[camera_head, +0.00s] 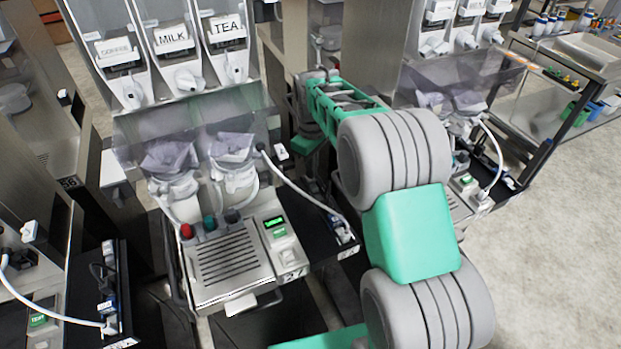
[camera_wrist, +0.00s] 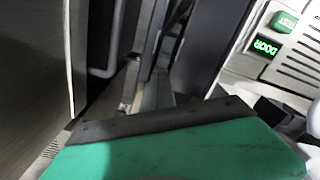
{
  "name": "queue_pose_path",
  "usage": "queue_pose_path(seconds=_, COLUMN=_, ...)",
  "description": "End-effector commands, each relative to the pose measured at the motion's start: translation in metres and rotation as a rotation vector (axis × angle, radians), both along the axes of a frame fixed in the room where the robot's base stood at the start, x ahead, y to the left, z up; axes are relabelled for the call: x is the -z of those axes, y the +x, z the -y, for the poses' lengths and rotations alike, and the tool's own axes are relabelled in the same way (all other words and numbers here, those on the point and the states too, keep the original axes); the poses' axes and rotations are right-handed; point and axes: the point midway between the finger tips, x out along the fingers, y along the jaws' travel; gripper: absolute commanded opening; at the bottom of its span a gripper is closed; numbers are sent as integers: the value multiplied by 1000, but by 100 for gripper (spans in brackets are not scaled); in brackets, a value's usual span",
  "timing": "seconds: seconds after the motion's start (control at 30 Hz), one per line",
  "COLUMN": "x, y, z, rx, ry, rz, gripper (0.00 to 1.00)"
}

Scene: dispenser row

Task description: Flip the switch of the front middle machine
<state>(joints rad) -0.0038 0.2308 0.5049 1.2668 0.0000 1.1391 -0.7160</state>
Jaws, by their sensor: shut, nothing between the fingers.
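The front middle machine (camera_head: 225,262) is a pale dispenser with a slatted drip tray, a red knob and a green-lit display (camera_head: 274,222). Labels for coffee, milk and tea sit above it. A small white part (camera_head: 281,150), possibly a switch, is on its right side; I cannot tell for sure. My arm reaches along the right of this machine, toward the back. My gripper shows in the wrist view as a green body with a dark front edge (camera_wrist: 160,119). It is shut and empty. A panel with a green TEST button (camera_wrist: 284,22) and DOOR display (camera_wrist: 265,47) is at upper right there.
A similar machine (camera_head: 462,205) stands on the right, partly behind my arm. Another (camera_head: 35,310) is at lower left. Dark side shelves (camera_head: 325,238) carry cables and plugs. A narrow gap separates the machines. Open floor (camera_head: 560,230) lies at right.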

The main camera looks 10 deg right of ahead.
Motion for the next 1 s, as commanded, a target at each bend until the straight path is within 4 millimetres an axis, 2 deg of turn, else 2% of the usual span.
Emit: queue_pose_path(seconds=1.0, x=11, y=0, z=0, rx=0, ry=0, rz=0, gripper=0)
